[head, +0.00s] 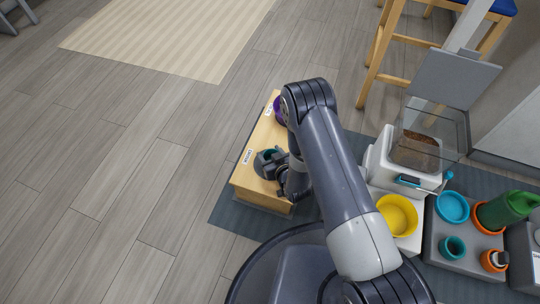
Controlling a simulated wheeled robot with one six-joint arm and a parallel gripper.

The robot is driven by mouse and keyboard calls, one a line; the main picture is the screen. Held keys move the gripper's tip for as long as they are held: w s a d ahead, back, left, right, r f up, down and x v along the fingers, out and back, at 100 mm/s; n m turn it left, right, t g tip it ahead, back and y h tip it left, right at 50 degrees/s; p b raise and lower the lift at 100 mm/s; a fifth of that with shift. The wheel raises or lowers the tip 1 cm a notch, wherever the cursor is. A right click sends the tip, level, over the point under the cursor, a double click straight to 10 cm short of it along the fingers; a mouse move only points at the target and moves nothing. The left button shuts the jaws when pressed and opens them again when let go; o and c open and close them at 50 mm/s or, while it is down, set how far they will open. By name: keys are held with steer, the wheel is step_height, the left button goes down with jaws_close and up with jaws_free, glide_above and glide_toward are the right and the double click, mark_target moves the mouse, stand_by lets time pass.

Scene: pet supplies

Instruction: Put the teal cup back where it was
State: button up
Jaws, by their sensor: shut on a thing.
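My gripper (268,165) is over the near end of a light wooden bench (249,186). It is shut on a small teal cup (270,154), of which only a little rim shows; the gripper and arm hide the rest. I cannot tell whether the cup touches the bench top. Another teal cup (452,247) stands on the grey tray (438,262) at the right, beside a blue-teal dish (452,207).
A purple thing (279,112) is on the bench's far end, partly behind my arm. A white feeder (383,163) with a yellow bowl (397,215) stands right of my arm. Floor at left is clear.

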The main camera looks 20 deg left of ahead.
steer(key=o, duration=1.1)
steer(key=shift+s+d+r, duration=0.1)
steer(key=shift+r, duration=0.15)
steer(key=p+v, duration=0.4)
steer(key=v, duration=0.7)
steer(key=shift+s+d+r, duration=0.1)
steer(key=shift+s+d, duration=0.1)
steer(key=shift+s, duration=0.05)
